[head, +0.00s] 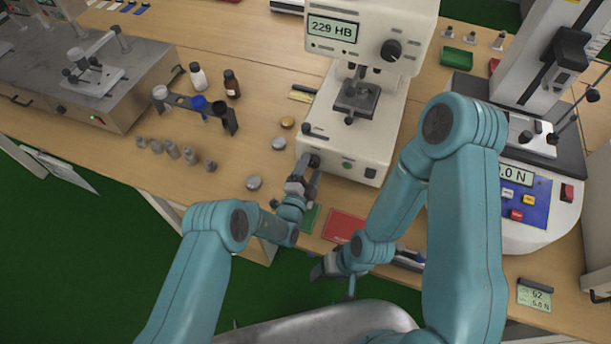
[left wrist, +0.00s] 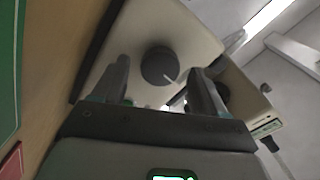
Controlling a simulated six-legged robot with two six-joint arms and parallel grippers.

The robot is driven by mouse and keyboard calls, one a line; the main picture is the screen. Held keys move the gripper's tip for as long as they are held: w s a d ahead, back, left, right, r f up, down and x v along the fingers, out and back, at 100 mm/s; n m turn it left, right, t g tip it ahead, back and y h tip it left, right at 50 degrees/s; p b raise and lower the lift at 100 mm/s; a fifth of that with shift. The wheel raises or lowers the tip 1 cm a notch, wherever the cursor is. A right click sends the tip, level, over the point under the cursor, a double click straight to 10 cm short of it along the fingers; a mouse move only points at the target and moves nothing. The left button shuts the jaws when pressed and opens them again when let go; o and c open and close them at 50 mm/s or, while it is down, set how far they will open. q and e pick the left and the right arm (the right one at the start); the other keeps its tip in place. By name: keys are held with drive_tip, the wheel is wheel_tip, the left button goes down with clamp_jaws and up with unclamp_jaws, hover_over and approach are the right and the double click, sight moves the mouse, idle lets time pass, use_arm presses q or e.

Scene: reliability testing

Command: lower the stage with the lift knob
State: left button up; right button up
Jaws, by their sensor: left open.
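The hardness tester (head: 352,140) stands upright at the back middle, its display reading 229 HB. Its small stage (head: 357,98) sits below the head on the base. The dark round lift knob (head: 311,159) is at the left of the base's front face. My left gripper (head: 309,178) is right in front of the knob. In the left wrist view the knob (left wrist: 160,66) shows between the two spread fingers, with a pale mark on it; whether they touch it I cannot tell. My right gripper (head: 325,268) hangs low near the table's front edge, its jaws unclear.
A red booklet (head: 343,226) lies on the table right of my left gripper. Metal discs (head: 254,183) lie left of the tester. A rack (head: 213,110) with bottles behind it is farther left. A force tester (head: 526,190) stands at the right, and my right arm passes before it.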

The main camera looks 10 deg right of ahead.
use_arm(q)
drive_tip(key=b+v, duration=0.1)
drive_tip(key=v, duration=1.4)
drive_tip(key=shift+w+a+f+b, duration=0.1)
drive_tip(key=shift+w+b, duration=0.05)
drive_tip(key=shift+b, duration=0.25)
drive_tip(key=shift+s+a, duration=0.35)
drive_tip(key=shift+s, duration=0.25)
